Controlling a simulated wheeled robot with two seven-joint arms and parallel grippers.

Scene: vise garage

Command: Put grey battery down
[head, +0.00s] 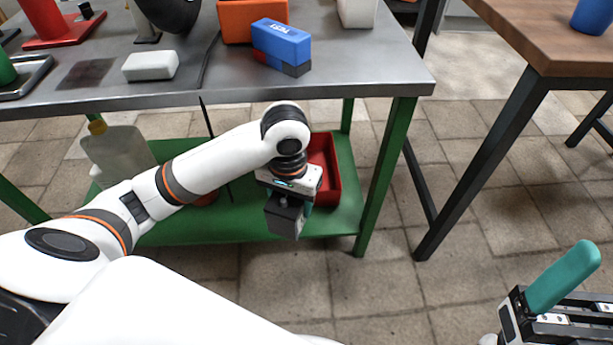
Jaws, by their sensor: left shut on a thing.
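My left gripper (290,202) points down and is shut on the grey battery (285,219), a dark grey block. It holds the battery in front of the green lower shelf (230,224) of the workbench, near its right front end. A red bin (331,178) on that shelf is partly hidden behind the left gripper. The exact gap between the battery and the shelf edge cannot be told.
The grey bench top (360,70) above carries a blue box (281,43), an orange block (240,18) and a white block (150,66). A translucent jug (115,152) stands at the shelf's left. A wooden table (545,35) is at right. The tiled floor between is clear.

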